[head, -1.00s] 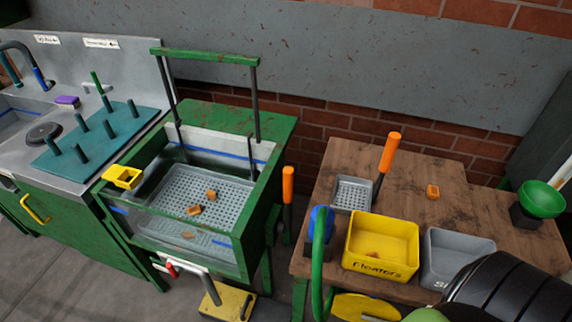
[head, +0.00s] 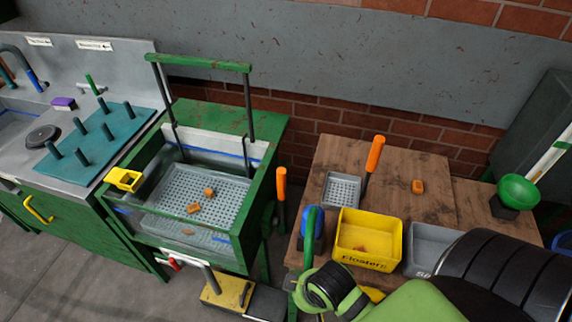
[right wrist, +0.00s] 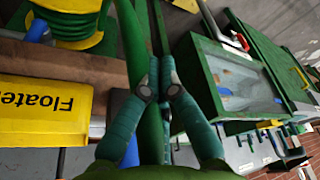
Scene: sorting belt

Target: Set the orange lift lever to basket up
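The orange lift lever (head: 282,185) stands upright on a dark stem just right of the green-framed tank (head: 245,225). Inside the tank lies a grey perforated basket (head: 205,188) with several orange pieces. The tank also shows there (right wrist: 240,80). My left gripper is out of view.
A wooden table (head: 430,165) right of the lever holds a yellow Floaters bin (head: 366,255), a grey bin (head: 425,238) and a grey scoop (head: 342,189) with another orange handle (head: 374,153).

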